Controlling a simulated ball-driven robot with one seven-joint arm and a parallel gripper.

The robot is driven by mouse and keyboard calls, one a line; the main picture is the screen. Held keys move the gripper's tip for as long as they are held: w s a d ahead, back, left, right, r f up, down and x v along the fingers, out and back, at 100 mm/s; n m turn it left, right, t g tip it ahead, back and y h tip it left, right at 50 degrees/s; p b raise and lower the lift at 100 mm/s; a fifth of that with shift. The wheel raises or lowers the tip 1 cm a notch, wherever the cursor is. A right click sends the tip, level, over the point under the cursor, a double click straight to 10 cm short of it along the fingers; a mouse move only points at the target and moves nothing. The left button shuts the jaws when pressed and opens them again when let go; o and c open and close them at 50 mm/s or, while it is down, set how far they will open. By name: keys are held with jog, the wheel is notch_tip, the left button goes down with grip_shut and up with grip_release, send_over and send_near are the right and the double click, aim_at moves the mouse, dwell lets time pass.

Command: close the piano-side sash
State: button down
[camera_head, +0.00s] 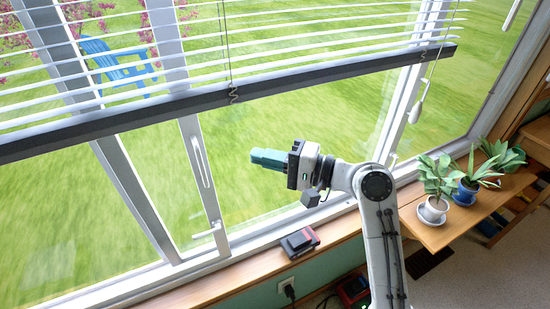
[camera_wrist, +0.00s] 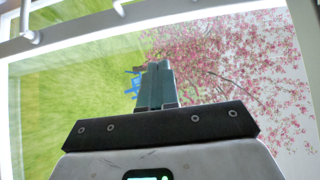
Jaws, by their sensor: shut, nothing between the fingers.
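A white window sash stile (camera_head: 188,150) with a long slim handle stands left of my gripper in the head view. A lever latch (camera_head: 210,233) sits at its lower end. I cannot tell whether this is the piano-side sash; no piano is recognisable. My gripper (camera_head: 252,158) points left towards the stile, with a gap between them in the picture. Its teal fingers (camera_wrist: 160,68) are together and empty in the wrist view. The wrist view also shows a white frame bar (camera_wrist: 80,22) with a lever (camera_wrist: 30,36) at its upper left.
A dark-edged blind (camera_head: 290,82) hangs above my gripper, with cords (camera_head: 418,100). A small dark box (camera_head: 299,242) sits on the wooden sill (camera_head: 235,285). Potted plants (camera_head: 435,209) stand on a wooden shelf at right. A blue chair (camera_head: 112,66) is outside.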

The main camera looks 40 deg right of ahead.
aim_at(133, 177)
jog(key=w+a+p, duration=0.1)
jog(key=w+a, duration=0.3)
jog(key=a, duration=0.2)
jog(key=shift+w+a, duration=0.35)
jog(key=shift+a+p, duration=0.1)
jog(key=shift+p, duration=0.2)
jog(key=w+a+p, duration=0.1)
jog(key=a+p, duration=0.1)
jog(key=a, duration=0.2)
jog(key=w+a+p, duration=0.1)
jog(key=a+p, duration=0.1)
jog(key=a, duration=0.3)
jog(key=a+p, duration=0.2)
jog(key=a, duration=0.3)
jog(key=shift+w+a, duration=0.15)
jog(key=shift+w, duration=0.25)
